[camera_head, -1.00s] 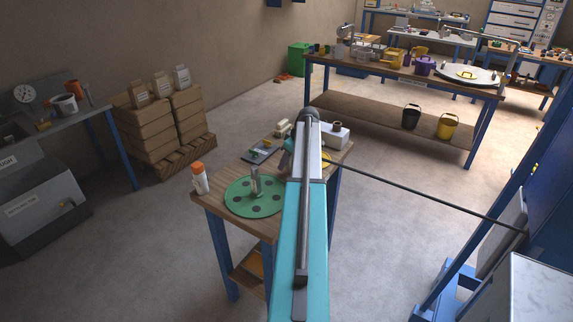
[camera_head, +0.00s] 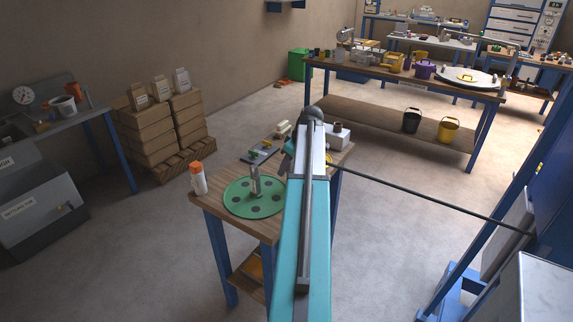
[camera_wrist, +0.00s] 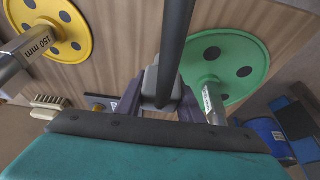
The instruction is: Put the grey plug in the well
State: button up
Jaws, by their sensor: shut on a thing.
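My gripper (camera_wrist: 160,106) is over the wooden table, its dark fingers closed around a small grey block (camera_wrist: 152,80) that looks like the grey plug. A thick dark rod (camera_wrist: 176,40) runs up the wrist view from the block; I cannot tell whether it is joined to it. A white box (camera_head: 338,139) with a brown round top stands at the table's far right corner. I cannot tell which thing is the well.
A green holed disc (camera_head: 238,204) with an upright shaft lies on the table (camera_head: 207,206). A yellow disc (camera_wrist: 70,45) lies on the other side in the wrist view. An orange-capped bottle (camera_head: 198,178) stands at the left edge. A long thin dark rod (camera_head: 430,198) stretches right over the floor.

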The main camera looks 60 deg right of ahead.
jog(key=shift+s+a+r+b, duration=0.15)
jog(key=shift+s+a+b, duration=0.15)
jog(key=shift+s+a, duration=0.65)
jog(key=shift+s+a+r+b, duration=0.1)
jog(key=shift+s+a+b, duration=0.3)
jog(key=shift+a, duration=0.9)
jog(key=shift+s+a+r+b, duration=0.15)
jog(key=shift+s+a, duration=0.75)
jog(key=shift+a, duration=0.25)
